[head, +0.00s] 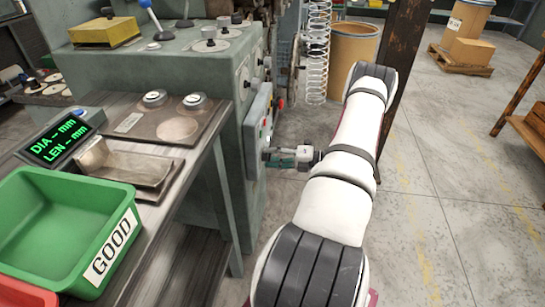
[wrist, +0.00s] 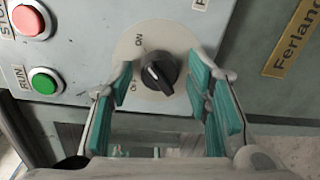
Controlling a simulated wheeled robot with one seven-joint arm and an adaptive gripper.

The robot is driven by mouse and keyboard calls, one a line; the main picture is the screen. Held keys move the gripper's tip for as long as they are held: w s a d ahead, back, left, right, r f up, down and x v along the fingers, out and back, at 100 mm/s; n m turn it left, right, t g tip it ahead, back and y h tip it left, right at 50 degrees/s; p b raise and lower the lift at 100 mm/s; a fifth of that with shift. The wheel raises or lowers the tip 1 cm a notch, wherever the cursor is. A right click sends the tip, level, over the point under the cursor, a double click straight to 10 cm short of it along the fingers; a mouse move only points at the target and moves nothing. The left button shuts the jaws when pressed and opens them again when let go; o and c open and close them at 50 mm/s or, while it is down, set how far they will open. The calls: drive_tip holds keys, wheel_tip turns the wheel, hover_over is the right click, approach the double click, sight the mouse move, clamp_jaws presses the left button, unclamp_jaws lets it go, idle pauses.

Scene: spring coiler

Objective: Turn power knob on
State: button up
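The power knob (wrist: 160,72) is black, on a round pale plate (wrist: 142,45) marked ON at the top; a second label at the lower left is partly covered by my finger. A small pale mark shows on the knob's left side; I cannot tell its exact setting. My gripper (wrist: 159,68) is open, with teal finger pads on either side of the knob and visible gaps to it. In the head view, my gripper (head: 268,157) is at the control panel (head: 257,125) on the machine's side, and the knob is hidden.
On the panel, a red STOP button (wrist: 28,20) and a green RUN button (wrist: 43,82) are left of the knob. A brass nameplate (wrist: 293,42) is at the right. A workbench (head: 185,170) with a green GOOD bin (head: 55,225) stands left of my arm.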

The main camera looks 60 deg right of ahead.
drive_tip(key=shift+s, duration=0.15)
drive_tip(key=v, duration=1.1)
drive_tip(key=shift+s, duration=0.35)
drive_tip(key=shift+d, duration=0.15)
